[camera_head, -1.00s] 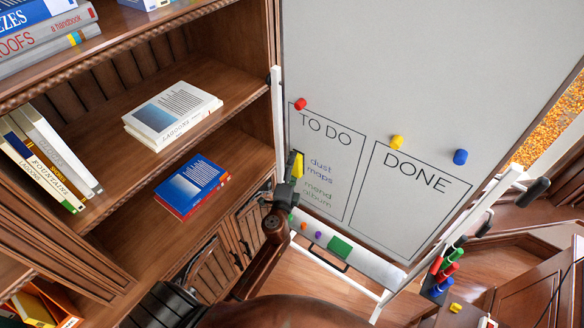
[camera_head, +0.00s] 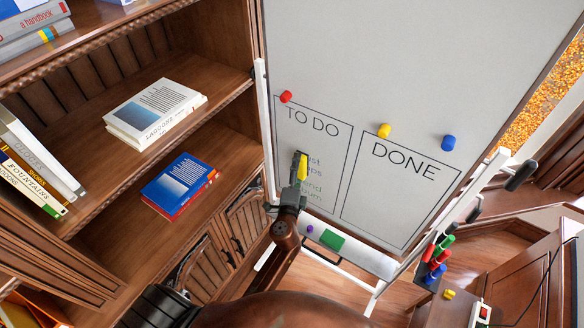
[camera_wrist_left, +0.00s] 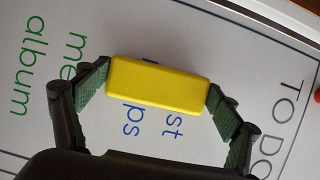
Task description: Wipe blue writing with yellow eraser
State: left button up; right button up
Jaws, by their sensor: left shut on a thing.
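The yellow eraser (camera_wrist_left: 158,84) is held between the two fingers of my left gripper (camera_wrist_left: 160,88) in the left wrist view. In the head view the eraser (camera_head: 302,167) and my left gripper (camera_head: 299,172) are in front of the TO DO column of the whiteboard (camera_head: 400,50). The blue writing (camera_wrist_left: 172,124) reads partly "st" and "ps", and the eraser hides its left part. I cannot tell whether the eraser touches the board. Green writing (camera_wrist_left: 40,80), with "album" readable, stands beside the blue. My right gripper is not in view.
Red (camera_head: 286,97), yellow (camera_head: 383,131) and blue (camera_head: 449,143) magnets sit on the board. A green block (camera_head: 332,240) lies on the tray below. Markers (camera_head: 437,255) stand at the board's lower right. A bookshelf (camera_head: 150,60) fills the left side.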

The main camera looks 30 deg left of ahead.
pick_arm(q)
jog(key=shift+d, duration=0.5)
jog(key=shift+s+d+b, duration=0.15)
jog(key=shift+d+b, duration=0.4)
jog(key=shift+d, duration=1.3)
